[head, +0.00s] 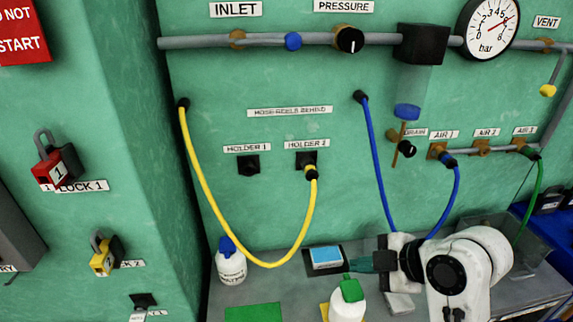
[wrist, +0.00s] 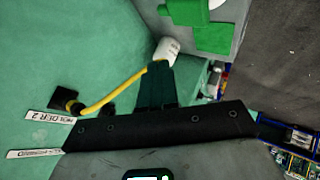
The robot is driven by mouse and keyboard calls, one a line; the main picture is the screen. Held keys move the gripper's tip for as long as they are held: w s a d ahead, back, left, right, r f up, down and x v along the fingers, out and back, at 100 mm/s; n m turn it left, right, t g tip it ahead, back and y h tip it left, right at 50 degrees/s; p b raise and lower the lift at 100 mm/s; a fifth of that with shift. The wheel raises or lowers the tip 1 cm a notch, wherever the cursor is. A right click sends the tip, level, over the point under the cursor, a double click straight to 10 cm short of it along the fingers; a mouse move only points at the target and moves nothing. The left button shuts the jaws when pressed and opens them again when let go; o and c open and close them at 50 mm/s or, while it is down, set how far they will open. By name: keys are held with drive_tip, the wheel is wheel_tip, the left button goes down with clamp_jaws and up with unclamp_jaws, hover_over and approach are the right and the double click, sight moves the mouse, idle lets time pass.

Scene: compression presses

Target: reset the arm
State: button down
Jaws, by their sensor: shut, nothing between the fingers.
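My arm comes in at the lower right of the head view, over the grey bench (head: 285,292). My gripper (head: 352,265) points left with its dark green fingers together and empty, just right of a blue pad on a black base (head: 326,257). It is above and behind the green-capped white bottle (head: 347,307). In the wrist view the shut fingers (wrist: 160,68) overlap the image of a white bottle (wrist: 167,50); whether they touch it I cannot tell.
A yellow hose (head: 205,205) hangs from the wall to HOLDER 2. A blue hose (head: 376,160) loops to AIR 1 close behind my arm, and a green hose (head: 537,190) hangs from the far-right port. A blue-capped bottle (head: 231,267) and green mat (head: 253,314) are left.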

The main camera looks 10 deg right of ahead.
drive_tip(key=s+d+f+m+g+h, duration=0.3)
drive_tip(key=s+f+m, duration=0.6)
drive_tip(key=s, duration=0.5)
drive_tip(key=s+d+f+m+g+h, duration=0.3)
drive_tip(key=s+f+m, duration=0.5)
drive_tip(key=s+f, duration=0.3)
drive_tip(key=s+d, duration=0.1)
drive_tip(key=s, duration=0.2)
drive_tip(key=shift+s+d+f+m, duration=0.15)
drive_tip(key=shift+s+d+m, duration=0.05)
drive_tip(key=shift+s+m, duration=0.2)
